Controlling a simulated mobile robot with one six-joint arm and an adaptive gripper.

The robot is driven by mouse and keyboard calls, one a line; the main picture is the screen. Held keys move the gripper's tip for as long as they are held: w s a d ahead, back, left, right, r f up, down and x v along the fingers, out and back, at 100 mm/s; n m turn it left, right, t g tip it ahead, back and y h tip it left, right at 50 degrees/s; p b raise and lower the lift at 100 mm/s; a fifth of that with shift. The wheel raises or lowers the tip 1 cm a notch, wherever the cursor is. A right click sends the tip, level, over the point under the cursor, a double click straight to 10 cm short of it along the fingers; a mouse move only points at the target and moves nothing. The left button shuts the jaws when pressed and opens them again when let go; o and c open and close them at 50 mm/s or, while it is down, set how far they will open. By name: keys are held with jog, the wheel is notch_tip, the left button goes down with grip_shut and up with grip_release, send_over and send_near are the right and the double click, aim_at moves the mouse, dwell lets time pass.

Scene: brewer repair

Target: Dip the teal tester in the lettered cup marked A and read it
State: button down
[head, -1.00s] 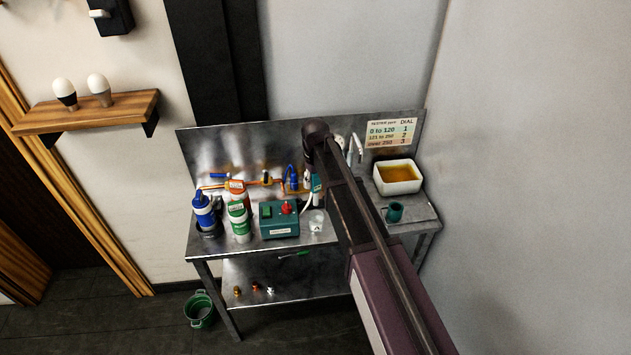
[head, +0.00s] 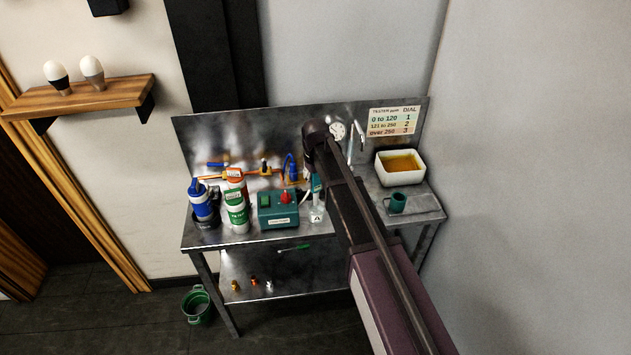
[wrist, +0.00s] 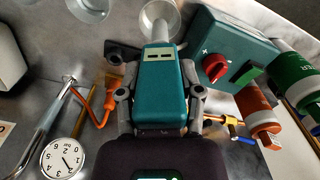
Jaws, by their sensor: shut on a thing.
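My gripper (wrist: 157,115) is shut on the teal tester (wrist: 158,90), one finger along each side of its body. The tester's small screen appears to show dashes. Its pale probe points away from my gripper to a clear cup (wrist: 176,12). The tester also shows in the head view (head: 317,184), beside my arm and above the cup marked A (head: 317,216) at the bench's front. The probe tip is at the cup's mouth; I cannot tell whether it is inside. A second cup (wrist: 90,8) shows at the wrist view's top edge; my arm may hide it in the head view.
A teal box with a red knob (head: 279,210) stands close left of the cup, with bottles (head: 238,217) beyond. Right of my arm are a teal mug (head: 398,202) and a white basin (head: 401,177) of amber liquid. A dial chart (head: 394,121) and gauge (head: 338,131) are behind.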

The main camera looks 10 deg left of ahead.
aim_at(316, 191)
jog(key=shift+f+b, duration=2.3)
jog(key=shift+f, duration=0.2)
jog(key=shift+r, duration=0.1)
jog(key=shift+r+p, duration=4.15)
jog(key=shift+p, duration=0.1)
